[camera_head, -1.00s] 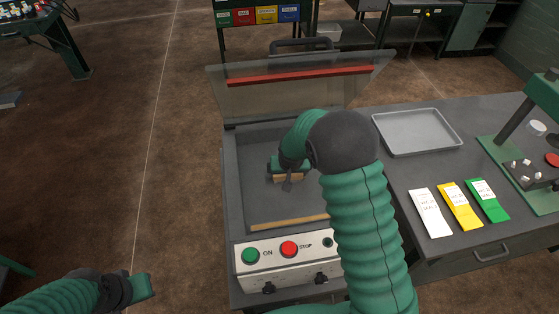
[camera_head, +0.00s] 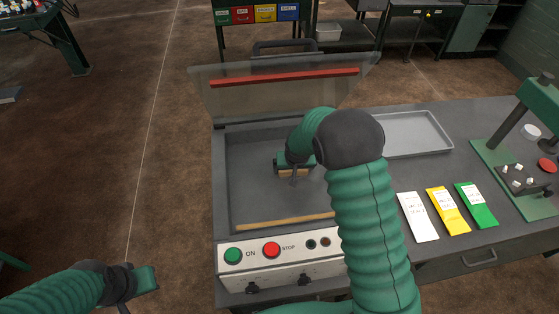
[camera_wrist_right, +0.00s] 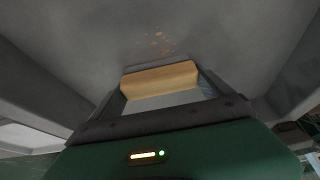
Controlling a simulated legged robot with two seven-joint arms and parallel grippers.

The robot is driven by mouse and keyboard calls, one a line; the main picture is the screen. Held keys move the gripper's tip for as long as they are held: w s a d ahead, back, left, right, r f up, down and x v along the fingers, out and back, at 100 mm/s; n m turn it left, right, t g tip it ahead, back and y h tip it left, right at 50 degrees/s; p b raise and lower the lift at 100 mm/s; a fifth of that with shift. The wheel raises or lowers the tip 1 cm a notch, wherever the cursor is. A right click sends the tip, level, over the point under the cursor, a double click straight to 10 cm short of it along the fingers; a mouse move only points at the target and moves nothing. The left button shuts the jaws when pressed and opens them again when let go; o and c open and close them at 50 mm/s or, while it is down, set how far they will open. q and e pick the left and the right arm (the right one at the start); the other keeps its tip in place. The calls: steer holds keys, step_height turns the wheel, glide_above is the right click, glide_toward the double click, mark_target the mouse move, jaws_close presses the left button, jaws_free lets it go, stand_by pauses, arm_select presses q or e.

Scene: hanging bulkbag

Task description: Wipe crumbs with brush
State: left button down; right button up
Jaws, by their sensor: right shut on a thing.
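My right gripper (camera_head: 292,170) reaches into the open machine's recessed tray (camera_head: 250,190). It is shut on the brush, whose wooden part (camera_wrist_right: 160,80) shows between the fingers in the right wrist view. In the head view the brush is mostly hidden under the gripper. Crumbs (camera_wrist_right: 158,42) lie scattered on the grey tray floor just beyond the brush in the wrist view. In the head view I cannot make them out. My left gripper (camera_head: 147,281) hangs at the lower left, away from the machine; its fingers are not clear.
The clear lid with a red bar (camera_head: 285,77) stands raised behind the tray. A wooden strip (camera_head: 285,221) lies along the tray's front, above the ON and STOP panel (camera_head: 280,258). A grey tray (camera_head: 420,135) and white, yellow and green packets (camera_head: 448,210) lie to the right.

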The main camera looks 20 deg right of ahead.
steer(key=r+p, duration=0.1)
steer(key=d+r+p, duration=0.1)
steer(key=r, duration=0.1)
steer(key=shift+s+d+r, duration=0.1)
steer(key=shift+r, duration=0.05)
steer(key=r+p, duration=0.1)
steer(key=r, duration=0.1)
steer(key=r+p, duration=0.2)
steer(key=shift+a, duration=0.4)
steer(key=shift+r+p, duration=0.3)
steer(key=shift+r, duration=0.1)
steer(key=shift+d, duration=0.2)
steer(key=shift+f, duration=0.1)
steer(key=shift+a, duration=0.1)
